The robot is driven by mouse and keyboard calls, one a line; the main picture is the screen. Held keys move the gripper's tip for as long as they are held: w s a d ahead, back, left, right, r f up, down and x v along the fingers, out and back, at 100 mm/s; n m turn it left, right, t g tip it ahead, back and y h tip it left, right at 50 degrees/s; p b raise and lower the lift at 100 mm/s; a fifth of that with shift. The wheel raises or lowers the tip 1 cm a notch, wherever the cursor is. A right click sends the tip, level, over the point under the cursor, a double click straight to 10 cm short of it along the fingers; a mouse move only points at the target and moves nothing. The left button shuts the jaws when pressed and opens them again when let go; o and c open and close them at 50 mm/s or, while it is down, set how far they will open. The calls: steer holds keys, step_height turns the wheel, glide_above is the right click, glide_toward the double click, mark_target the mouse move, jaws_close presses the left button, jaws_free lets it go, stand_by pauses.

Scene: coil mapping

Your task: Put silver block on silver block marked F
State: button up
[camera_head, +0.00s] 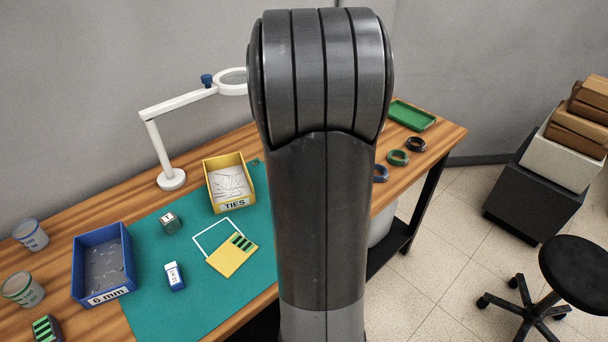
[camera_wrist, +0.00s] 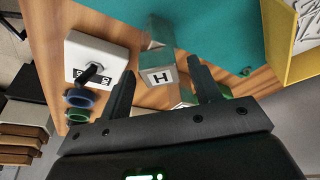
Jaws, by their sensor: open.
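A silver block marked H (camera_wrist: 157,60) shows in the wrist view, between the fingers of my open gripper (camera_wrist: 160,67). I cannot tell whether either finger touches it. Another silvery block-like piece (camera_wrist: 160,28) shows right behind it at the mat's edge, and a further one (camera_wrist: 184,99) is partly hidden below it. In the head view a small silver-green block (camera_head: 170,222) with a pale label sits on the teal mat; its letter is too small to read. I cannot make out an F on any block. My arm hides the gripper in the head view.
On the mat (camera_head: 150,310) are a yellow ties bin (camera_head: 215,204), a yellow card (camera_head: 222,263) and a blue-and-white item (camera_head: 174,276). A blue bin (camera_head: 76,278) stands left. A white switch box (camera_wrist: 85,47) and coils (camera_wrist: 78,98) lie near my gripper.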

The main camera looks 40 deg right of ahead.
steer(key=shift+r, duration=0.1)
steer(key=v, duration=1.2)
steer(key=s+a+r+n+t+y, duration=0.1)
steer(key=s+a+n, duration=0.3)
steer(key=a, duration=1)
steer(key=s+a+r+n+t+y, duration=0.1)
steer(key=s+a+n, duration=0.4)
steer(key=a, duration=0.9)
step_height(320, 180, up, 2)
steer(key=shift+s+r+t, duration=0.15)
steer(key=shift+s+t, duration=0.45)
steer(key=shift+s, duration=0.5)
